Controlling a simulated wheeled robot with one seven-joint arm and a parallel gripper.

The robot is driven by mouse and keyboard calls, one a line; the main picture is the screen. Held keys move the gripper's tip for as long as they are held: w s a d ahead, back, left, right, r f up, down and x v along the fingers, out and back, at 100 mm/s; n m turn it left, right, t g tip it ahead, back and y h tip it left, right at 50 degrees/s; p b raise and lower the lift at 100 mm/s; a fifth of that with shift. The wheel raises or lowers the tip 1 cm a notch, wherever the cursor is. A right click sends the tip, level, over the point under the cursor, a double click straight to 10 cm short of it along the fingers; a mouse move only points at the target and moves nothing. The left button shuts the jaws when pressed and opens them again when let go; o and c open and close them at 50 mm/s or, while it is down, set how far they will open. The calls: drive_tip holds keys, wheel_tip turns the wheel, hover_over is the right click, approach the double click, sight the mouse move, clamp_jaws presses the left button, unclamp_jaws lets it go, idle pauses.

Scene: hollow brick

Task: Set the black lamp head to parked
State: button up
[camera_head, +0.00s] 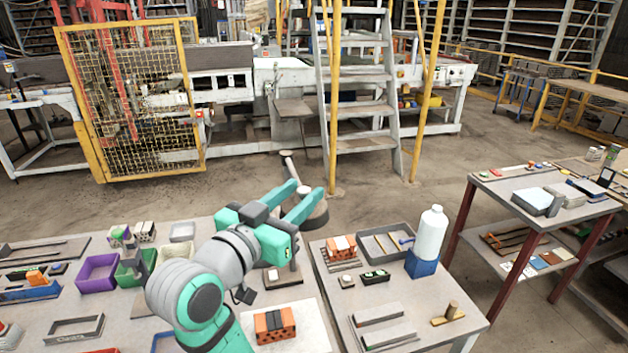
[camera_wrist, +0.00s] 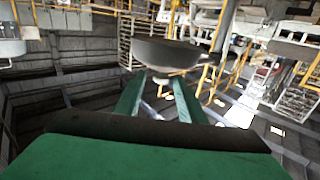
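The black lamp head (camera_head: 309,217) is a dark round shade beside my gripper's fingers in the head view. In the wrist view the lamp head (camera_wrist: 165,52) is a wide dark bowl right at the fingertips, its rounded underside towards me. My gripper (camera_head: 306,189) has two green fingers set apart, and they also show in the wrist view (camera_wrist: 160,80). I cannot tell whether the tips touch the shade. A grey jointed bar with a round end (camera_head: 287,157) rises behind the fingers. The lamp's lower post is partly hidden by my gripper.
The left table holds a purple bin (camera_head: 97,273), a green bin (camera_head: 130,270) and a brick (camera_head: 274,325) on a pale board. The right table holds a white bottle (camera_head: 431,232) in a blue holder and a grey tray (camera_head: 372,246). Open floor lies behind the tables.

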drive_tip(key=shift+x, duration=2.95)
clamp_jaws()
